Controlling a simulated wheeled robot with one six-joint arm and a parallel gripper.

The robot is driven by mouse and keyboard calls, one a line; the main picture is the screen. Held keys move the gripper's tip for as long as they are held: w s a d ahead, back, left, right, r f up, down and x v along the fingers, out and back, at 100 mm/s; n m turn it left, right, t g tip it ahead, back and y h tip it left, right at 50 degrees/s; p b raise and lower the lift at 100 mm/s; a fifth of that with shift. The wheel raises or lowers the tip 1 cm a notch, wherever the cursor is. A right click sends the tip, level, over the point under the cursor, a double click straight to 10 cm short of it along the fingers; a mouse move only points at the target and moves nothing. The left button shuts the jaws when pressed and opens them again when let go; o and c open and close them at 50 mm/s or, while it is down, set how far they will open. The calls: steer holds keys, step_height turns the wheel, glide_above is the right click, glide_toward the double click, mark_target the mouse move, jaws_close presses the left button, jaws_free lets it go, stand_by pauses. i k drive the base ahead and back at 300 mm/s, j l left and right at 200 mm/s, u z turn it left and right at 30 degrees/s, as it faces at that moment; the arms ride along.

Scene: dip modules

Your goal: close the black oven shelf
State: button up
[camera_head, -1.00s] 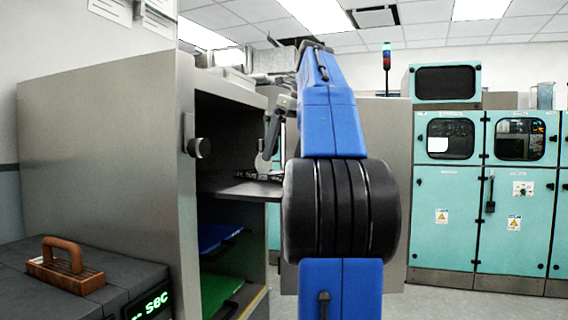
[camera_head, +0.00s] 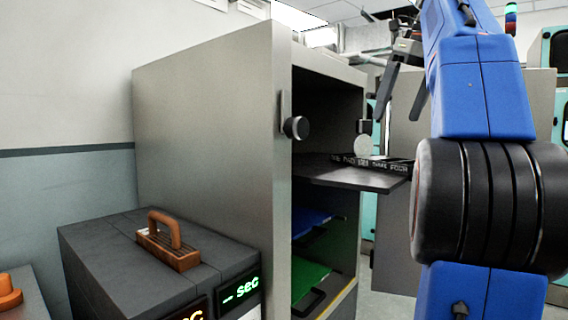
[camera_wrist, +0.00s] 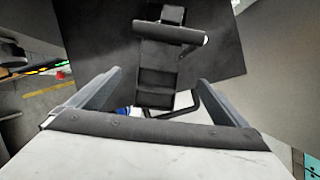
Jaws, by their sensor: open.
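The black oven shelf (camera_head: 350,177) sticks out of the open front of the grey oven (camera_head: 215,150). A black holder with white lettering (camera_head: 372,163) lies on it, with a pale round piece (camera_head: 362,145) at its left end. In the wrist view the shelf (camera_wrist: 225,55) is a dark plate, with the holder (camera_wrist: 157,78) between my fingers in the picture. My gripper (camera_head: 397,116) is open and empty, pointing down above the shelf's outer end. Its fingers appear apart from the shelf.
A blue shelf (camera_head: 308,219) and a green shelf (camera_head: 308,282) sit lower in the oven. A grey door panel (camera_head: 392,225) stands open at right. A dark box with a brown handle (camera_head: 168,240) and lit display stands in front at left.

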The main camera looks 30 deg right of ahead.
mark_target(314, 168)
steer(key=k, duration=1)
